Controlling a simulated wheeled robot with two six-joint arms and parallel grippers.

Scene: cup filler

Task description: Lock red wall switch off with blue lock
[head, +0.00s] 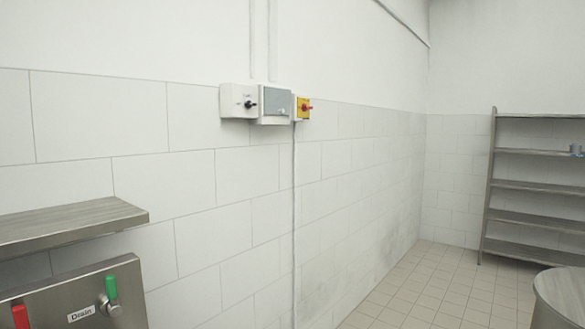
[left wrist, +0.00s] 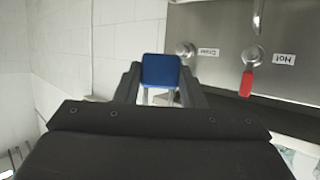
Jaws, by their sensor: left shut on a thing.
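The red wall switch (head: 304,107) sits on a yellow plate on the tiled wall, at the right end of a row of boxes in the head view. It is small and its handle position cannot be told. The blue lock (left wrist: 161,70) shows in the left wrist view with its shackle legs toward my wrist. My left gripper (left wrist: 160,84) is shut on the blue lock. No gripper shows in the head view, and the wall switch is not in the left wrist view. My right gripper is not in view.
A white box with a black knob (head: 240,101) and a grey box (head: 275,104) adjoin the switch. A steel panel (head: 82,293) with red and green handles and a shelf (head: 70,226) stand at left. A steel rack (head: 535,187) stands at right. Tiled floor (head: 430,282) is open.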

